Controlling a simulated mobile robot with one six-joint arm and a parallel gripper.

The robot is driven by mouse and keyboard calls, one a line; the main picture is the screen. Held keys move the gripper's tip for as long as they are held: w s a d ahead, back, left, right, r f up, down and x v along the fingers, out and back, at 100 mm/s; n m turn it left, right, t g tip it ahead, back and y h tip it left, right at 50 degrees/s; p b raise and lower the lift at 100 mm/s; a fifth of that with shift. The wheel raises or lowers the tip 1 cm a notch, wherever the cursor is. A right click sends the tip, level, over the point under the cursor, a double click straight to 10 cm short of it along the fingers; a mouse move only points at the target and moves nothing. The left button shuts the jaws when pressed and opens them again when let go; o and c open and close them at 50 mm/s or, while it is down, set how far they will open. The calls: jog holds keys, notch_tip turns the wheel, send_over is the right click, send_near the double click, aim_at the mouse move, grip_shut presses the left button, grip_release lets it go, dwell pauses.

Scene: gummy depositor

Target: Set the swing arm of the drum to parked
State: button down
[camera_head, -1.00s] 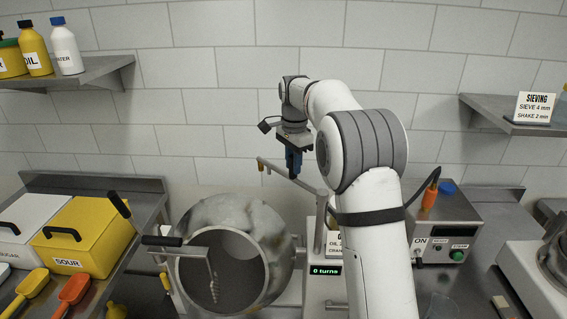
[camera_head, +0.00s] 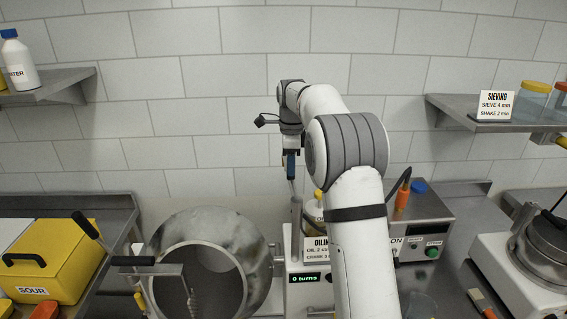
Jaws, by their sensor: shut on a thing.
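The drum (camera_head: 205,229) is a round grey metal vessel, its open mouth facing me. The swing arm's post (camera_head: 297,222) rises at the drum's right side, behind the sign and beside my arm. The swing arm (camera_head: 292,188) now looks strongly foreshortened, nearly in line with my view, so its exact direction is hard to tell. My gripper (camera_head: 290,176), with blue fingers, points down above the post and is shut on the swing arm. The fingertips and the contact are small and partly hidden.
A unit with a "0 turns" display (camera_head: 305,278) stands right of the drum. A yellow SOUR box (camera_head: 60,262) is at left. A control box (camera_head: 425,225) and a sieving machine (camera_head: 520,255) are at right. Shelves (camera_head: 45,86) jut from the wall on both sides.

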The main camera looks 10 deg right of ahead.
jog(key=shift+d+r, duration=0.1)
jog(key=shift+d, duration=0.3)
jog(key=c, duration=1.4)
grip_release()
jog(key=shift+w+d, duration=0.1)
jog(key=shift+o, duration=0.8)
notch_tip(320, 180, up, 8)
jog(key=shift+f+b, duration=0.15)
jog(key=shift+b, duration=0.2)
jog(key=shift+f, duration=0.1)
